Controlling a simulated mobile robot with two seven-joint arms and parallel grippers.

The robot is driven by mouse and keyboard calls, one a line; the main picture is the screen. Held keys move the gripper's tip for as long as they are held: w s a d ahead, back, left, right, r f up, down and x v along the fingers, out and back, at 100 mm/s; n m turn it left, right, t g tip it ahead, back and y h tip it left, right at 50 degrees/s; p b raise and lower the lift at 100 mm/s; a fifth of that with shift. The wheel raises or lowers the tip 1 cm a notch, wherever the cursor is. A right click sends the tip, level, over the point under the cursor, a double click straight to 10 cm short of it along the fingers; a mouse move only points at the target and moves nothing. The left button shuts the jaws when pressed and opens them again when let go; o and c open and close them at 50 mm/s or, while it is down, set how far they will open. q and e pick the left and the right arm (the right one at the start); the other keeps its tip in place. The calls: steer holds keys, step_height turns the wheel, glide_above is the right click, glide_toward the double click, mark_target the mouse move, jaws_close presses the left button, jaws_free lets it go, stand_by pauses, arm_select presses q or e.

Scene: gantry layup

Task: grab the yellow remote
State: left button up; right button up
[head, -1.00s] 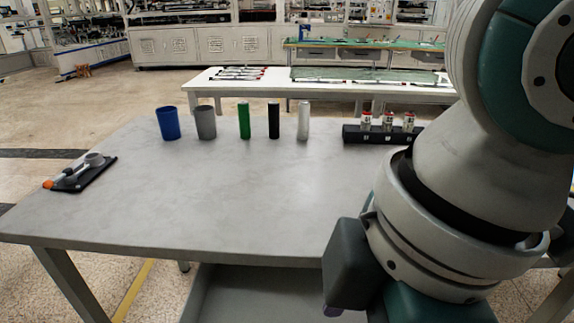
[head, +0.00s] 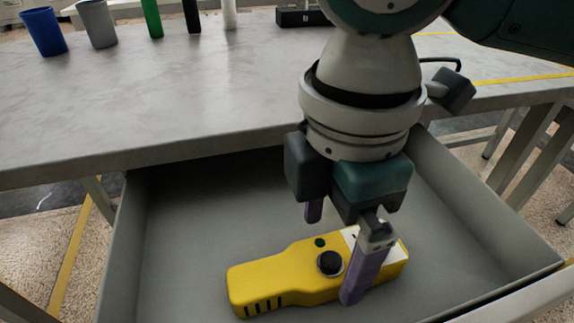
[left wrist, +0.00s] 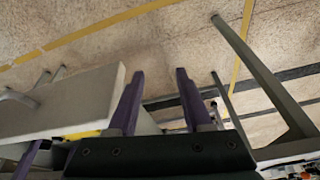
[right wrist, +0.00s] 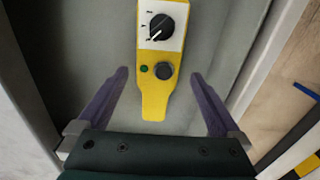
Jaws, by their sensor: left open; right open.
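The yellow remote (head: 280,275) lies in the open grey drawer (head: 155,250) below the table. It has a black knob and a small green button. My right gripper (head: 331,256) is open over the drawer, and one purple finger covers part of the remote's right half in the head view. In the right wrist view the remote (right wrist: 155,95) lies ahead of that gripper, its narrow yellow end between the two spread fingers with gaps on both sides. I cannot tell the remaining height. My left gripper (left wrist: 160,73) is open and empty, away from the remote.
The grey table top (head: 150,110) overhangs the drawer's back. On it stand a blue cup (head: 43,32), a grey cup (head: 98,24) and several cylinders at the far edge. The drawer walls stand around the remote. The drawer floor left of the remote is clear.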

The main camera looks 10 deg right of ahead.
mark_target(328, 252)
step_height(328, 252, down, 4)
steer(key=shift+w+f+b, duration=0.1)
steer(key=shift+f+b, duration=0.1)
steer(key=shift+b, duration=0.65)
steer(key=shift+r, duration=0.1)
steer(key=shift+c, duration=0.2)
steer(key=shift+c, duration=0.7)
jaws_close()
